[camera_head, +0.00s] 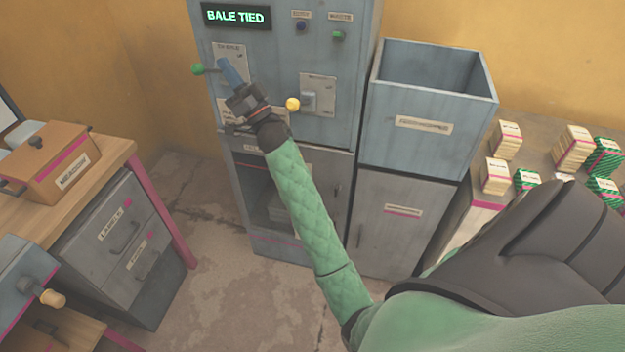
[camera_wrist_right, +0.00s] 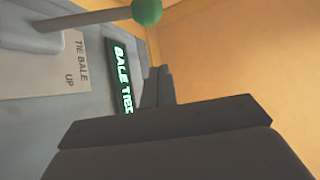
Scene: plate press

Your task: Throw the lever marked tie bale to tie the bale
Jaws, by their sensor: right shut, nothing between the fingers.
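The tie bale lever has a thin rod and a green knob (camera_head: 197,69). It sits on the upper left of the grey press (camera_head: 290,65), and the knob also shows at the top of the right wrist view (camera_wrist_right: 147,11). Beside its base is a plate marked "TIE BALE UP" (camera_wrist_right: 75,70). The press display (camera_head: 236,16) reads "BALE TIED" in green letters. My right gripper (camera_head: 239,92) is shut and empty, in front of the press just right of and below the knob, apart from it. It partly hides the lever's plate. My left gripper is out of view.
A yellow-knobbed lever (camera_head: 293,104) is right of my gripper on the same panel. An open grey bin (camera_head: 430,125) stands right of the press. A table with several small bundles (camera_head: 497,175) is at the right. A wooden desk (camera_head: 100,158) stands left, with bare floor between.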

